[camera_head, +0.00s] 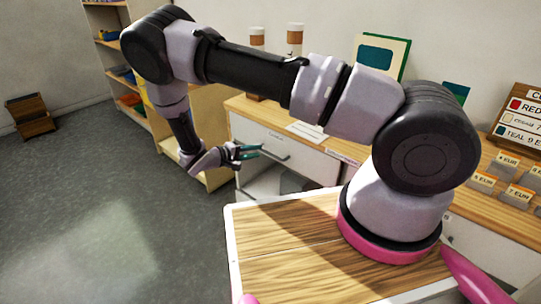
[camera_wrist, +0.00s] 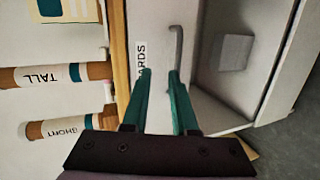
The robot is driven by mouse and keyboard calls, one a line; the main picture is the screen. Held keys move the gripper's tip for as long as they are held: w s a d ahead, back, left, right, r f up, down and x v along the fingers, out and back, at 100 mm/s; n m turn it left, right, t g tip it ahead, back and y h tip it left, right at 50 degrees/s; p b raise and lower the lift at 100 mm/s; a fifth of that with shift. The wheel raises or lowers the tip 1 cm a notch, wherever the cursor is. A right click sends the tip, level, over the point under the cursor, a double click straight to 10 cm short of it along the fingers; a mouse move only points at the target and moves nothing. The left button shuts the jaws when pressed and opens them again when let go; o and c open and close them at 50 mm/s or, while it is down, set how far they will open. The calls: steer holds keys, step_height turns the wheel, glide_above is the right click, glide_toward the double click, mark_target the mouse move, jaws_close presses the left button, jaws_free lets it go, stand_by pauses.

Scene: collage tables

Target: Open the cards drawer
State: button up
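The cards drawer is a white front (camera_head: 306,161) under the wooden countertop, also seen in the wrist view (camera_wrist: 154,25). The drawer looks shut. My gripper (camera_head: 255,151) is open in front of the handle. Its two teal fingers stand apart in the wrist view (camera_wrist: 160,73). The handle lines up near the right fingertip; I cannot tell whether they touch.
Below the drawer is an open compartment with a grey block (camera_wrist: 235,52) inside. Two cups, one marked TALL (camera_wrist: 45,76) and one marked SHORT (camera_wrist: 65,128), stand on the countertop (camera_head: 252,108). A wooden table (camera_head: 290,225) is close in front. Grey floor (camera_head: 100,220) is clear at left.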

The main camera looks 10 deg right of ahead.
mark_target(271, 154)
step_height(271, 154, down, 5)
steer(key=n+t, duration=0.2)
steer(key=x, duration=0.9)
steer(key=shift+w+d, duration=0.1)
steer(key=shift+w, duration=0.4)
steer(key=shift+r, duration=0.1)
jaws_close()
stand_by(0.6)
